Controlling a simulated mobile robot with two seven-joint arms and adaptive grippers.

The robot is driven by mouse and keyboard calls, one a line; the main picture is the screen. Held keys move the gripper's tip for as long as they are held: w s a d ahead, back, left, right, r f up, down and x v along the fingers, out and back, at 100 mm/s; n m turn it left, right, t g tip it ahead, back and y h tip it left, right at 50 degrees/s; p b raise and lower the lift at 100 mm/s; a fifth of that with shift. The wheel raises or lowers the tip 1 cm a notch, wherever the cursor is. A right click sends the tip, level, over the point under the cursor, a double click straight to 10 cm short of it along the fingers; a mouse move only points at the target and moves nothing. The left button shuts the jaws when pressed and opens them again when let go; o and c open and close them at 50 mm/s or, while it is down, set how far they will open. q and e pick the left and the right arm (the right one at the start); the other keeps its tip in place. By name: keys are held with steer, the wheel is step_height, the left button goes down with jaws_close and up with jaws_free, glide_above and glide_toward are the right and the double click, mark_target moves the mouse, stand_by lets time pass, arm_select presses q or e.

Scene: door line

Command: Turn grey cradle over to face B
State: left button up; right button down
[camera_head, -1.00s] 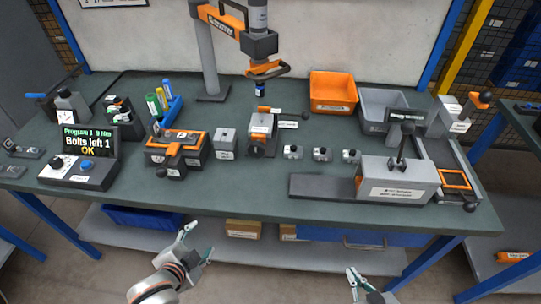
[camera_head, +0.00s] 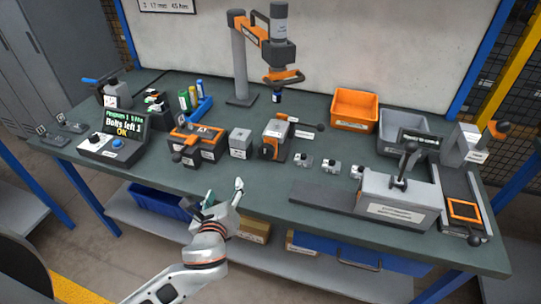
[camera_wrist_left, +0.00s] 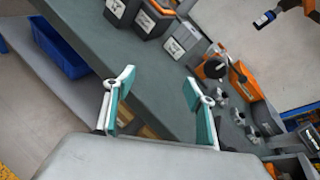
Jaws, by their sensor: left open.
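What looks like the grey cradle is a grey block with orange sides and a dark round knob (camera_head: 276,139), standing on the bench right of a small grey labelled cube (camera_head: 240,142). In the left wrist view the block (camera_wrist_left: 213,66) shows at upper right, beyond the fingers. I cannot read any face letter on it. My left gripper (camera_head: 224,192) is open and empty at the bench's front edge, apart from the cradle and nearer the camera. Its two teal-padded fingers (camera_wrist_left: 158,82) spread wide in the wrist view. My right gripper is out of view.
An orange-and-black clamp fixture (camera_head: 197,145) stands left of the cube. Several small grey parts (camera_head: 330,166) sit right of the cradle, before a large grey fixture with a lever (camera_head: 400,200). A tool arm (camera_head: 270,40) hangs above. The front strip of bench (camera_head: 225,177) is clear.

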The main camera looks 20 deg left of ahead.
mark_target(265, 154)
arm_select(q)
steer(key=w+d+m, duration=0.1)
steer(key=m, duration=0.1)
steer(key=w+d+r+m+t, duration=0.1)
steer(key=m, duration=0.2)
steer(key=w+d+m+t+h, duration=0.1)
steer(key=w+m, duration=0.1)
steer(key=shift+d+r+m, duration=0.15)
steer(key=shift+r+m, duration=0.1)
steer(key=shift+m, duration=0.15)
steer(key=w+d+m+h, duration=0.1)
steer(key=m, duration=0.2)
steer(key=w+d+m+t, duration=0.1)
steer(key=m, duration=0.2)
steer(key=w+m+t+h, duration=0.1)
steer(key=w+m, duration=0.1)
steer(key=m, duration=0.2)
steer(key=shift+d+r+h, duration=0.3)
steer(key=shift+d+r, duration=0.1)
steer(key=m, duration=0.2)
steer(key=m+h, duration=0.1)
steer(key=shift+w+d, duration=0.35)
steer(key=shift+w+m, duration=0.3)
steer(key=shift+w, duration=0.25)
steer(key=w, duration=0.6)
steer(key=shift+w+d, duration=0.2)
steer(key=shift+w, duration=0.15)
steer(key=c, duration=1.1)
